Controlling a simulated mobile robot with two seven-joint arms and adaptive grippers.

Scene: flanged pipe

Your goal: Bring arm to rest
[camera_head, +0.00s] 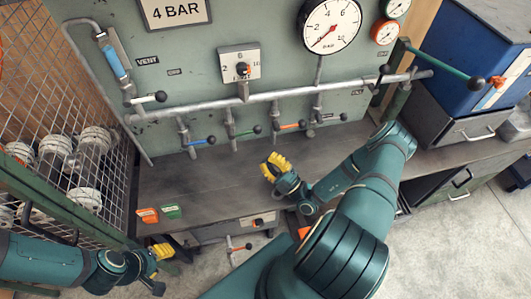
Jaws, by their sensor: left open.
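My left arm comes in from the left edge at the lower left. Its gripper (158,265) has yellow fingers, is open, and hangs in front of the bench's front edge with nothing seen in it. My right arm reaches from the bottom middle, with its elbow bent at the right. Its gripper (272,167) points left over the bench top (215,185), apart from the valve levers behind it. Its yellow fingers are too small and foreshortened to show whether they are open, and no held object shows.
A green panel (200,75) carries a grey pipe (275,95), several coloured levers, a selector dial (240,65) and a pressure gauge (331,26). A wire cage (60,90) stands left. Red (147,215) and green (171,212) tags lie on the bench. A blue box (465,60) is at right.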

